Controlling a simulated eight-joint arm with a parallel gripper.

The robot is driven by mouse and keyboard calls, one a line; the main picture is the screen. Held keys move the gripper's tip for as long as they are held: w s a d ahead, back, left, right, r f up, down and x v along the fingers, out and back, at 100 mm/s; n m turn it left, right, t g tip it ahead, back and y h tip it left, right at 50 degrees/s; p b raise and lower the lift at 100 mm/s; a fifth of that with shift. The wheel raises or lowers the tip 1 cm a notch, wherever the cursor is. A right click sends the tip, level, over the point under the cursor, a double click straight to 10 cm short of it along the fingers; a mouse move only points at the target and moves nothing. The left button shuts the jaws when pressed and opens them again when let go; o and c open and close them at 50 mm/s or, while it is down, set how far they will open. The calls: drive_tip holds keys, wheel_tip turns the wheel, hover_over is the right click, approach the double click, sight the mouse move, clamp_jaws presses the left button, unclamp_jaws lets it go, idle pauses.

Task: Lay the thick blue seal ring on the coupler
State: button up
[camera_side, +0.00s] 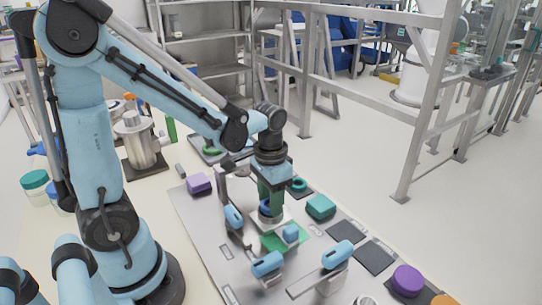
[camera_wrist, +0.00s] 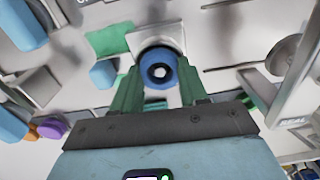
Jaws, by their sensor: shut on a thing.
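The thick blue seal ring (camera_wrist: 160,68) is held between the two green fingers of my gripper (camera_wrist: 161,78), with its hole facing the wrist camera. In the side view the ring (camera_side: 265,209) shows low between the fingers of my gripper (camera_side: 269,205), which points down. A pale square base (camera_wrist: 150,32) lies behind the ring in the wrist view. It may be the coupler's base; the ring and fingers hide its middle. I cannot tell whether the ring touches what is below it.
A green plate (camera_side: 270,242) with a light blue block (camera_side: 291,232) lies just in front. Blue-capped fixtures (camera_side: 267,264) stand around it. A teal block (camera_side: 320,207) is to the right, a purple block (camera_side: 198,184) to the left. A dark square pad (camera_side: 373,257) is bare.

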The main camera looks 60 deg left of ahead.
drive_tip(key=o, duration=1.6)
drive_tip(key=shift+c, duration=0.2)
wheel_tip(320, 180, up, 8)
idle(0.3)
drive_tip(key=d+t, duration=0.1)
drive_tip(key=t, duration=0.1)
drive_tip(key=s+d+t, duration=0.1)
drive_tip(key=t, duration=0.1)
drive_tip(key=d+t, duration=0.1)
drive_tip(key=t, duration=0.2)
drive_tip(key=shift+s+r, duration=0.25)
drive_tip(key=shift+r, duration=0.1)
